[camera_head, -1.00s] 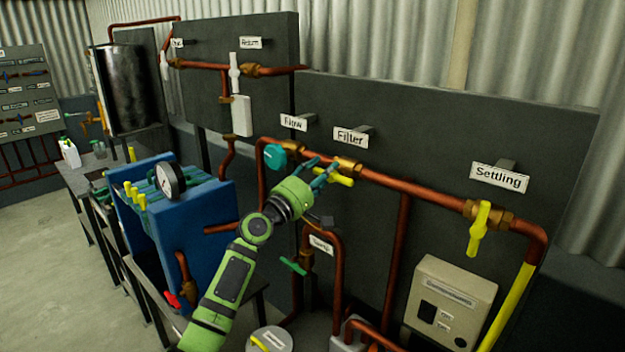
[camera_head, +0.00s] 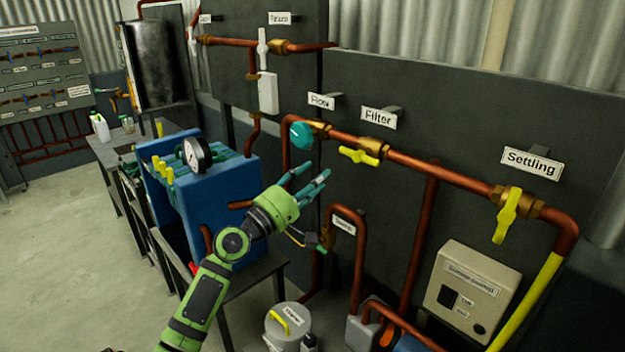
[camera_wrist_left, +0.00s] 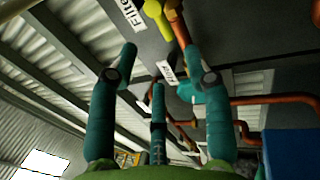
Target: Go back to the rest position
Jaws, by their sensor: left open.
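My left gripper (camera_head: 306,186) is in the middle of the head view, with its teal fingers spread, open and empty. It is in front of the pipe panel, below and left of the yellow Filter valve handle (camera_head: 359,156), and apart from it. In the left wrist view the fingers (camera_wrist_left: 160,90) point up, with nothing between them. The yellow handle (camera_wrist_left: 158,18) shows beyond them at the top, near the Filter label (camera_wrist_left: 130,12). My right gripper is not in view.
The teal Flow valve knob (camera_head: 301,136) is just above my fingers. The yellow Settling valve (camera_head: 507,214) is at the right. A blue machine with a gauge (camera_head: 197,153) stands close to my left arm. A grey control box (camera_head: 471,293) hangs low at right. Open floor (camera_head: 62,250) lies at left.

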